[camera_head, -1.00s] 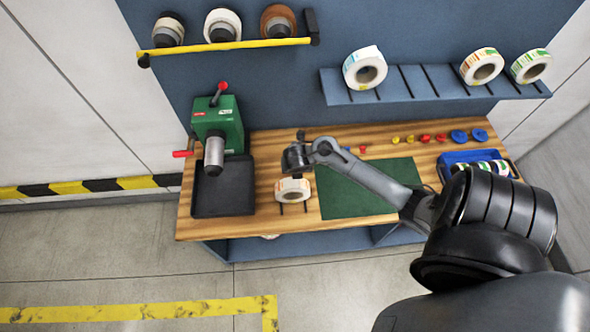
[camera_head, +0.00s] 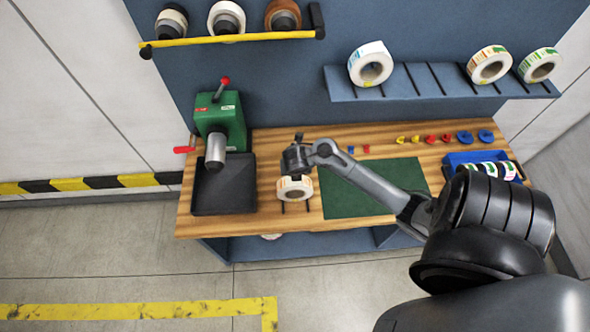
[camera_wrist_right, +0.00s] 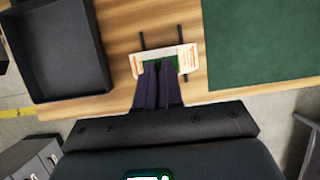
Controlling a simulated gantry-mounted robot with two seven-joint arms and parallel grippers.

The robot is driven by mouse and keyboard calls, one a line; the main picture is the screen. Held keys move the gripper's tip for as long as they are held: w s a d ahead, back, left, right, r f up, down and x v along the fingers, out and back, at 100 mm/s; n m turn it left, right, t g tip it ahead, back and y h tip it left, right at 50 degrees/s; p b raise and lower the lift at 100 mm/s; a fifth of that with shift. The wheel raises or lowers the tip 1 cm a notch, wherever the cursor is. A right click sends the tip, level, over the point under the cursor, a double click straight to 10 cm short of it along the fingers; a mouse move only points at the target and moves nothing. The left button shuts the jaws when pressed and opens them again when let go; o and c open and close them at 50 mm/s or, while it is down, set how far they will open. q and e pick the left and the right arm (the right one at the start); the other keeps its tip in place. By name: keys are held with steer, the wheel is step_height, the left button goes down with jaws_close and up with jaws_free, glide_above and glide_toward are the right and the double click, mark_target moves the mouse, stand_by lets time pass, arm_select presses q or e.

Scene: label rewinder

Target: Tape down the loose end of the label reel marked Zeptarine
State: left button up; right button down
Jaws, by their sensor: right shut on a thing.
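A white label reel (camera_head: 294,188) stands upright over two dark strips on the front of the wooden bench. My right gripper (camera_head: 294,168) comes down on it from above. In the right wrist view, the dark fingers (camera_wrist_right: 160,70) are shut at the reel (camera_wrist_right: 140,61), with orange print at both sides and a green patch by the fingertips. The fingers hide the reel's middle, and I cannot make out a loose end or any piece of tape. The name on the reel is not legible. My left gripper is not in view.
A black tray (camera_head: 222,192) and green machine (camera_head: 222,122) stand left of the reel. A green mat (camera_head: 345,195) lies right. Several small coloured pieces line the bench's back. A blue bin (camera_head: 452,158) holds rolls. Other reels sit on the shelf (camera_head: 405,88) and the yellow rail (camera_head: 235,38).

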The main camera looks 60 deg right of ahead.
steer(key=shift+f+b, duration=1.9)
steer(key=shift+f, duration=0.5)
steer(key=shift+f, duration=0.2)
steer(key=shift+f, duration=0.1)
steer(key=c, duration=1.2)
jaws_free()
